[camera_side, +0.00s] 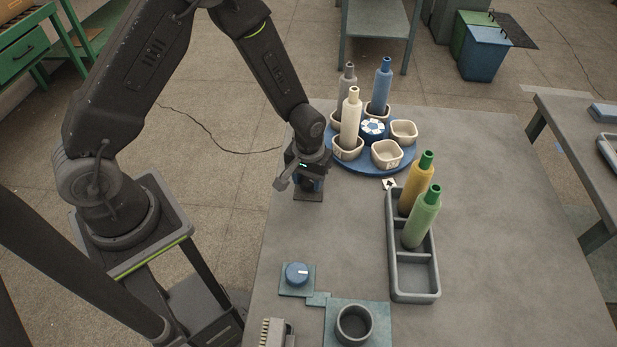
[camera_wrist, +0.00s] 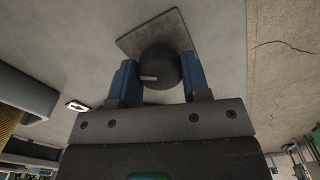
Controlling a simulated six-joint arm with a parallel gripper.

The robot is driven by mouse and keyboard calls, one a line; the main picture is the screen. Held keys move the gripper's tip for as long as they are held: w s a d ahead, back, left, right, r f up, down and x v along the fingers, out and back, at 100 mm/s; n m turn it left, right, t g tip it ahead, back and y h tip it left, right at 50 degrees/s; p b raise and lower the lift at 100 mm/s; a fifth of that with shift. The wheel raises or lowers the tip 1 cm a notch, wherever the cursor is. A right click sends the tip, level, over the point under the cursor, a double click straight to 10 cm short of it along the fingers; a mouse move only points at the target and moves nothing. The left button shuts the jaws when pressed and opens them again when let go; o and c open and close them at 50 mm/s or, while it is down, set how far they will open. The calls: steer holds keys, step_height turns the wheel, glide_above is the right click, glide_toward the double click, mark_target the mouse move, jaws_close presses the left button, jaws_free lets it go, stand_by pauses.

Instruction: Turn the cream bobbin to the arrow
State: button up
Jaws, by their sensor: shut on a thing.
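The cream bobbin (camera_side: 351,120) stands upright in the front-left cup of the blue turntable (camera_side: 345,181). The arrow card (camera_side: 389,184) lies on the table at the turntable's front edge, and the empty cup (camera_side: 386,154) is the one nearest it. The cream bobbin is left of the arrow. My gripper (camera_side: 308,194) is low over the table, left of the turntable. In the wrist view its blue fingers (camera_wrist: 158,80) are shut on a dark round knob (camera_wrist: 160,68) with a white mark, on a grey plate (camera_wrist: 150,32). The arrow card also shows there (camera_wrist: 77,106).
A grey bobbin (camera_side: 347,80) and a blue bobbin (camera_side: 382,88) stand at the turntable's back. A grey tray (camera_side: 415,297) holds a yellow bobbin (camera_side: 416,190) and a green bobbin (camera_side: 421,218). A blue knob (camera_side: 297,274) and a dark cup (camera_side: 354,325) are in front. The table's right side is clear.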

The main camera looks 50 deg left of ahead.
mark_target(309, 179)
steer(key=shift+n, duration=3.1)
steer(key=o, duration=0.9)
steer(key=shift+o, duration=0.2)
steer(key=shift+r, duration=0.1)
step_height(309, 179, up, 14)
steer(key=shift+f, duration=0.2)
